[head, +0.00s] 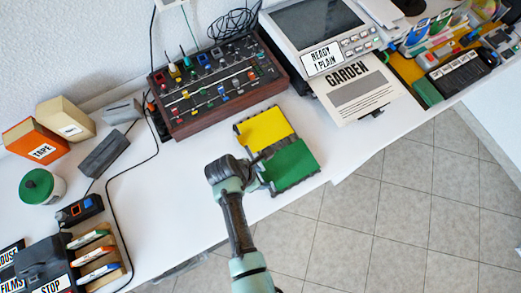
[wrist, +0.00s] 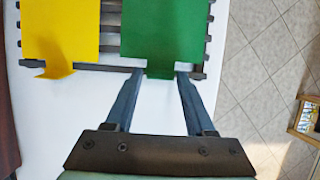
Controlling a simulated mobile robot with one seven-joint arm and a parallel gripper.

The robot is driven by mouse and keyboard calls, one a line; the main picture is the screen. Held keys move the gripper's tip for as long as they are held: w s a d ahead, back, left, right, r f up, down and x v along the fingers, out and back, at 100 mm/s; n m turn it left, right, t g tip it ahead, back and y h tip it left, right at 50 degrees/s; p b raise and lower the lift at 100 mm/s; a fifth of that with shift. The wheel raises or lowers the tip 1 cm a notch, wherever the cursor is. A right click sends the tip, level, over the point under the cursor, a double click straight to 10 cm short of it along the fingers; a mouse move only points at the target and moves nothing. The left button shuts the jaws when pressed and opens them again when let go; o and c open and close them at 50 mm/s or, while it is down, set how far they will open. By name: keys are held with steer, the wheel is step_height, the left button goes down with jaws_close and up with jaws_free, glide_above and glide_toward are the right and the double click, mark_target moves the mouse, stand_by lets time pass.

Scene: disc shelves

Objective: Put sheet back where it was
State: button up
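A dark slatted rack (head: 312,183) lies on the white table in the head view. A yellow sheet (head: 265,129) and a green sheet (head: 290,164) lie side by side on it; they also show in the wrist view, yellow (wrist: 62,30) at left and green (wrist: 160,30) at right. Each has a small tab at its near edge. My gripper (wrist: 160,76) is open at the green sheet's tab, a finger on each side with small gaps. A printed GARDEN sheet (head: 360,95) sticks out from under a grey machine (head: 318,25).
A mixer panel (head: 215,85) with cables stands behind the rack. Boxes (head: 42,140), a green-lidded jar (head: 40,187) and a divider box with cards (head: 105,262) are at left. The table's front edge is close to the rack, with tiled floor beyond.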

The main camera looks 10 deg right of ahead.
steer(key=shift+o, duration=1)
